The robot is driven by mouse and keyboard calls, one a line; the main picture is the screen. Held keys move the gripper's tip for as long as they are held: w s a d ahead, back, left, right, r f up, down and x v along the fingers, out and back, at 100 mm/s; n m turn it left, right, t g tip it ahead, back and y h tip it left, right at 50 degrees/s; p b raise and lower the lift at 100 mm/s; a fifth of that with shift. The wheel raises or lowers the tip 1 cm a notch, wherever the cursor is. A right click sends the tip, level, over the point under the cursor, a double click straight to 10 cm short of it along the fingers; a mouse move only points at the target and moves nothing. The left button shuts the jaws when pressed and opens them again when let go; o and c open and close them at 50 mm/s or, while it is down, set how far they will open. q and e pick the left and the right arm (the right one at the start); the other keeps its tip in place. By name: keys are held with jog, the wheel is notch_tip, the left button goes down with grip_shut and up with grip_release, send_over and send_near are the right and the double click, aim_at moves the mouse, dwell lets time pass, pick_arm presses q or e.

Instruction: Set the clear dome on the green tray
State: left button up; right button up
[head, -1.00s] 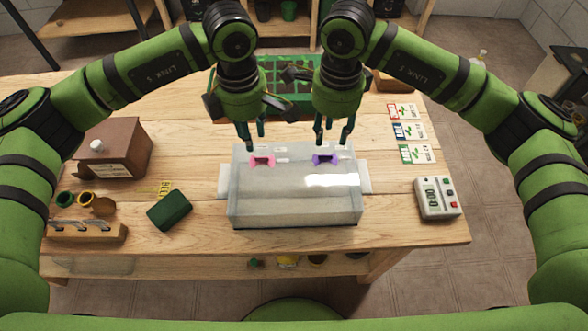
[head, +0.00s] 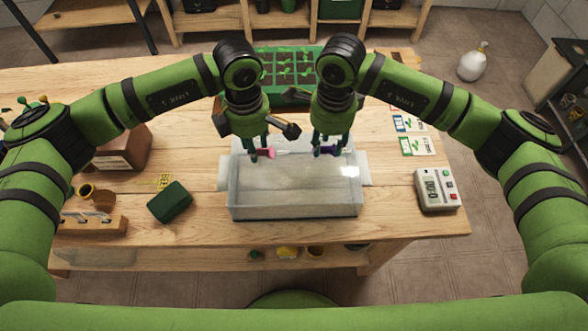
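The clear dome (head: 295,190) is a see-through box on the near middle of the wooden table, with a pink handle (head: 268,153) and a purple handle (head: 327,150) on its top. My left gripper (head: 260,150) is down at the pink handle, its fingers apart. My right gripper (head: 327,145) is down at the purple handle, its fingers apart on either side of it. The fingers partly hide both handles, and I cannot see contact clearly. The green tray (head: 318,62) with seedlings stands behind the dome, partly hidden by my arms.
Left of the dome are a brown box (head: 124,150), a dark green block (head: 170,201) and a wooden holder (head: 95,224). Right of it are seed cards (head: 416,146) and a grey timer (head: 437,189). The table between dome and tray is mostly clear.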

pick_arm(q)
grip_shut()
pick_arm(e)
grip_shut()
pick_arm(q)
jog(key=shift+r, duration=0.15)
pick_arm(e)
jog(key=shift+r, duration=0.15)
